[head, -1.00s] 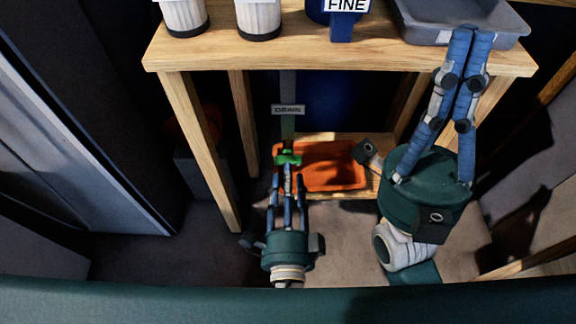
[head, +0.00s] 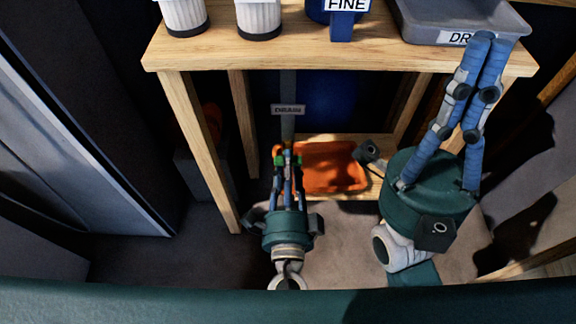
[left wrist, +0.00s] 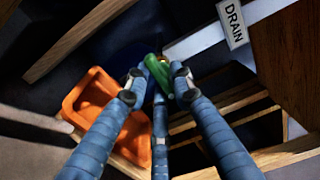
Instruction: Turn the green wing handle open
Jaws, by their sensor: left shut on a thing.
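The green wing handle (left wrist: 157,72) sits under the wooden bench, below a DRAIN label. In the left wrist view it lies at a slant between the fingertips of my left gripper (left wrist: 158,86), which is shut on it. In the head view only small green parts of the handle (head: 279,161) show beside the fingers of my left gripper (head: 288,155). My right gripper (head: 484,42) points up at the bench's right front edge, empty, with its fingertips together.
An orange tray (head: 330,167) lies on the low shelf behind my left gripper. The wooden bench (head: 330,52) carries white tubs (head: 258,18), a blue FINE container (head: 341,27) and a grey tray (head: 420,28) at the right. The DRAIN label (left wrist: 233,23) hangs near the handle.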

